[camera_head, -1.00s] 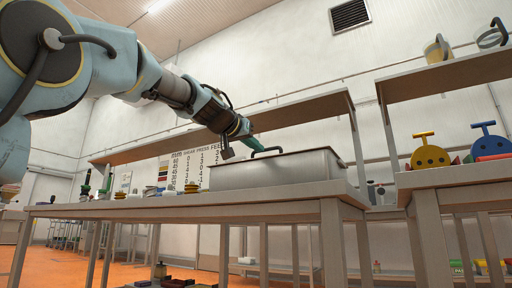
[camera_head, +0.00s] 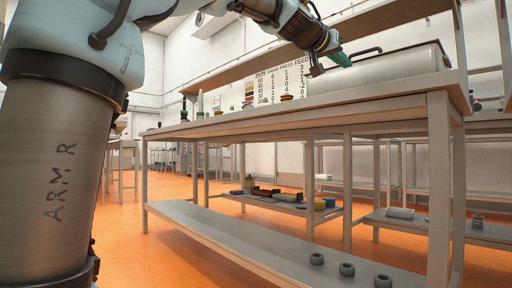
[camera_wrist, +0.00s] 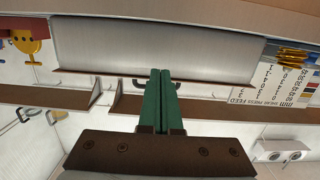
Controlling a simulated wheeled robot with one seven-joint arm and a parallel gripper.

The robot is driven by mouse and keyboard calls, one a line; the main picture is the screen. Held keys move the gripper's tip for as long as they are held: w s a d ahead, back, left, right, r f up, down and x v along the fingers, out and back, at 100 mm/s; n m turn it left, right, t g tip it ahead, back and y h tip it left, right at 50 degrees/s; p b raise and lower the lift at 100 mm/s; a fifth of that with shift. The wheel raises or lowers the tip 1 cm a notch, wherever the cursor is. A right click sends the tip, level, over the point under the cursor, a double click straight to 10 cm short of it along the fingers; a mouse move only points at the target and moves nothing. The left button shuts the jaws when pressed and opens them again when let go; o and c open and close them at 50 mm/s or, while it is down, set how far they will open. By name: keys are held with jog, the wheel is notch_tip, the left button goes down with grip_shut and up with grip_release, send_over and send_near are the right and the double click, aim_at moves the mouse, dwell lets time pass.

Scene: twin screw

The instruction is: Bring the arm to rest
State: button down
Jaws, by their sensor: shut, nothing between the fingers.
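My gripper (camera_head: 341,60) is at the upper right of the head view, in front of the long grey metal box on the bench top. In the wrist view its two green fingers (camera_wrist: 158,98) lie side by side, pressed together with nothing between them. The grey box (camera_head: 385,68) has a dark handle on top; it also shows in the wrist view (camera_wrist: 150,45), upside down. I cannot tell whether the fingertips touch anything.
The bench (camera_head: 290,116) spans the view, with a shelf above it. Its lower shelf (camera_head: 250,250) carries several dark rings. A chart (camera_head: 280,85) hangs on the wall behind. Orange floor (camera_head: 170,190) is open at left.

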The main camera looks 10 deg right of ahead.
jog(key=w+a+f+n+y+p, duration=0.2)
jog(key=w+a+f+y+p, duration=0.1)
jog(key=w+a+f, duration=0.3)
jog(key=w+a+f+n+y+p, duration=0.1)
jog(key=w+a+f+y+p, duration=0.25)
jog(key=f, duration=0.45)
jog(key=w+a+f+n+g+y+p, duration=0.1)
jog(key=a+f+n+y+p, duration=0.3)
jog(key=a+f, duration=0.85)
jog(key=s+a+f+n+g+y+p, duration=0.1)
jog(key=s+a+f+g+p, duration=0.15)
jog(key=s+a+f, duration=0.45)
jog(key=s+a+f+n+g+y+p, duration=0.15)
jog(key=s+a+p, duration=0.3)
jog(key=a, duration=0.45)
jog(key=s+a+f+n+g+y+p, duration=0.1)
jog(key=s+a+f+n+g+p, duration=0.15)
jog(key=s+a+f, duration=0.45)
notch_tip(320, 180, up, 39)
jog(key=m+t+p, duration=0.1)
jog(key=p, duration=3.6)
jog(key=shift+w+a, duration=0.15)
jog(key=shift+w, duration=0.25)
